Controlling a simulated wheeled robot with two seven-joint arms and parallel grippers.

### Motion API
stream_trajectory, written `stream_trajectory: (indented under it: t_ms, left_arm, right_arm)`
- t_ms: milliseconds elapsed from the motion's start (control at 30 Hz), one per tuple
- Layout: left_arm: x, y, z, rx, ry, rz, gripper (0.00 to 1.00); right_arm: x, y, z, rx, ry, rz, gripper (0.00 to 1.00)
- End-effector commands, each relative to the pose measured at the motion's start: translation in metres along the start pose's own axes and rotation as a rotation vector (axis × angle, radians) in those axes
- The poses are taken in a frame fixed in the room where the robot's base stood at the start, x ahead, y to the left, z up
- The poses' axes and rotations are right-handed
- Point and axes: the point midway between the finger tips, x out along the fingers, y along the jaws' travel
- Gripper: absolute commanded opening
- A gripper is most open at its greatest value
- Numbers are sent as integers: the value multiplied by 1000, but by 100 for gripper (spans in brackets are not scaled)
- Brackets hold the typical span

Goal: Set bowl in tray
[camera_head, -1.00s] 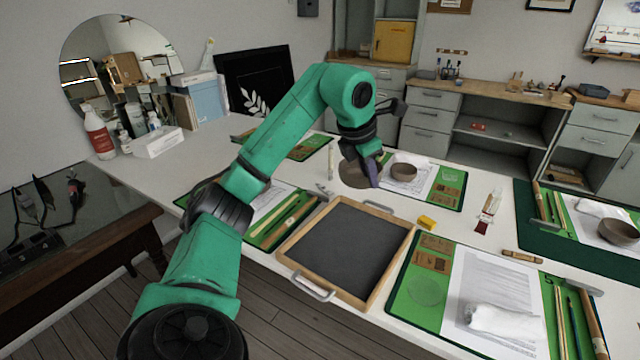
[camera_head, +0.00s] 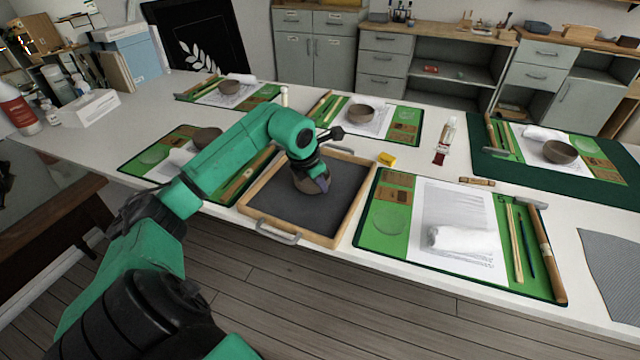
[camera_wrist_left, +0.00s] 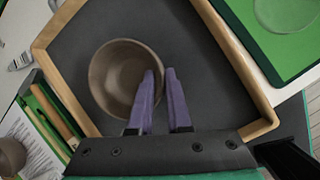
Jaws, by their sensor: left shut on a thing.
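The brown-grey bowl (camera_head: 304,184) is within the outline of the wood-rimmed tray (camera_head: 347,222) with a dark floor. In the left wrist view the bowl (camera_wrist_left: 112,78) is upright, seen from above, with the tray's rim (camera_wrist_left: 236,52) around it. My left gripper (camera_head: 322,184) has its purple fingers (camera_wrist_left: 164,98) shut on the bowl's wall, one finger inside and one outside. The fingers and wrist hide part of the bowl in the head view. I cannot tell whether its base touches the tray floor. My right gripper is not in view.
Green work mats with paper and tools lie around the tray, including one at right (camera_head: 390,195). Other bowls sit on mats behind (camera_head: 360,113), at far right (camera_head: 560,151) and at left (camera_head: 207,137). A yellow block (camera_head: 387,159) lies near the tray's back right corner.

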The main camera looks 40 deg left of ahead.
Motion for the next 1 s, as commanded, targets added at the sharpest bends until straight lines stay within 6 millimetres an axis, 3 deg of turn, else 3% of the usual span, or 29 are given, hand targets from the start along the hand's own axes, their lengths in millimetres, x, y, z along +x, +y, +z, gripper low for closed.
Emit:
stream_trajectory:
  t_ms: [267, 300, 367, 400, 767, 867, 1000]
  left_arm:
    - [2, 0, -1, 1, -1, 1, 0]
    - [3, 0, -1, 1, 0, 0, 20]
    - [2, 0, -1, 1, 0, 0, 43]
    - [2, 0, -1, 0, 0, 0, 46]
    - [-5, 1, 1, 0, -1, 1, 46]
    - [-22, 2, 0, 2, -1, 4, 46]
    - [-61, 1, 0, 3, 0, 6, 46]
  right_arm:
    - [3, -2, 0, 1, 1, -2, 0]
    - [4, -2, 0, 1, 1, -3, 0]
    - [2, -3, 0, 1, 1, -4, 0]
    - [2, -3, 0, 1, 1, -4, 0]
    - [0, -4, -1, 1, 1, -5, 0]
    - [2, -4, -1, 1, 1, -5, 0]
    - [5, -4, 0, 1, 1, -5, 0]
